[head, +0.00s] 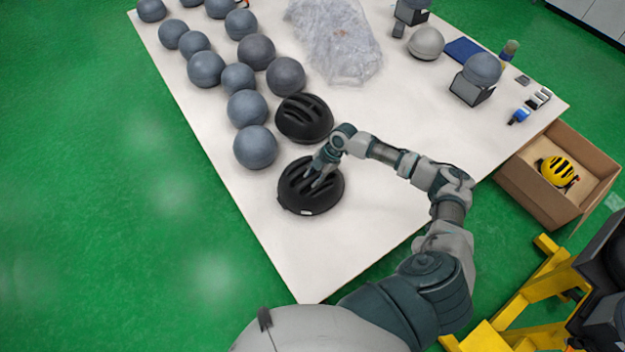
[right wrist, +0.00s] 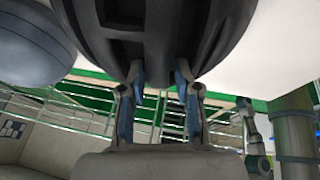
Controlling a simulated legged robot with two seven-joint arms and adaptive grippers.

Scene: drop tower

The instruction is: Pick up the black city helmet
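Two black helmets are on the white table. The nearer black helmet (head: 298,200) sits near the table's left edge, and the other black helmet (head: 303,118) stands just behind it. My right gripper (head: 317,182) points down at the top of the nearer helmet. In the right wrist view, this dark helmet (right wrist: 165,40) fills the top. The two fingers of the right gripper (right wrist: 160,82) are apart, with their tips at the shell. Contact with the shell or its ribs cannot be told. My left gripper is not in view.
Grey balls (head: 255,147) stand in rows behind the helmets on the white table (head: 390,150). A clear plastic bag (head: 335,40) lies at the back. A cardboard box (head: 530,195) with a yellow helmet (head: 557,172) is at the right. The table's front corner is bare.

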